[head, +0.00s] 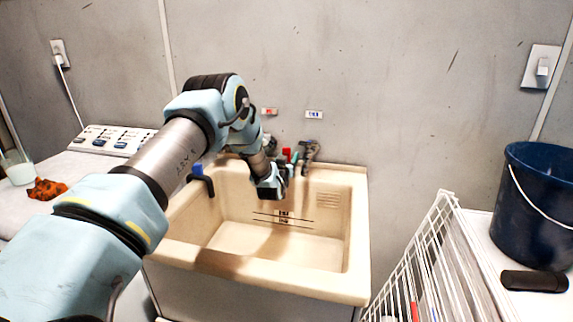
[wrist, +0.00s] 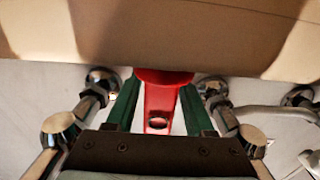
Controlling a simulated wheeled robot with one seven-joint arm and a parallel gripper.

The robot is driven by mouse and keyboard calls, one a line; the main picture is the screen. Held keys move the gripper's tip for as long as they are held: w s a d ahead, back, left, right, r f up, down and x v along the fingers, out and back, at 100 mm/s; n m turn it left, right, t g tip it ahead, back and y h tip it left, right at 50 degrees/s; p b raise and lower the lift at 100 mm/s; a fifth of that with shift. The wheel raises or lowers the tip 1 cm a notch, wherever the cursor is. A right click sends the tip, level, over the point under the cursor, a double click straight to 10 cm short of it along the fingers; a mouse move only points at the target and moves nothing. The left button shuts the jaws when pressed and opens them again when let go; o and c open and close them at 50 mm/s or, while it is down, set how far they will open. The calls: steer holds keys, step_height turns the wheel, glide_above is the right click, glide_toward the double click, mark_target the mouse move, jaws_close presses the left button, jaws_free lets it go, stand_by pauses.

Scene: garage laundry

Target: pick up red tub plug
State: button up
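The red tub plug (wrist: 160,100) shows in the wrist view between my two green fingers, a wide part at the top and a narrower tab with a hole below. My gripper (wrist: 161,84) is open around it, with narrow gaps beside the tab. I cannot tell whether the fingertips touch the wide part. In the head view a small bit of the red plug (head: 286,153) shows beside a teal-green finger, at the back ledge of the utility sink (head: 357,235).
Metal faucet parts (head: 309,151) stand close beside my gripper; metal fittings (wrist: 212,88) flank the fingers. The wall is just behind. A white wire rack (head: 425,250) and dark blue bucket (head: 535,205) stand right, a washer with an orange cloth (head: 47,188) left. The sink basin looks empty.

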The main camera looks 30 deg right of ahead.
jaws_close()
steer(key=shift+r, duration=0.1)
stand_by(0.5)
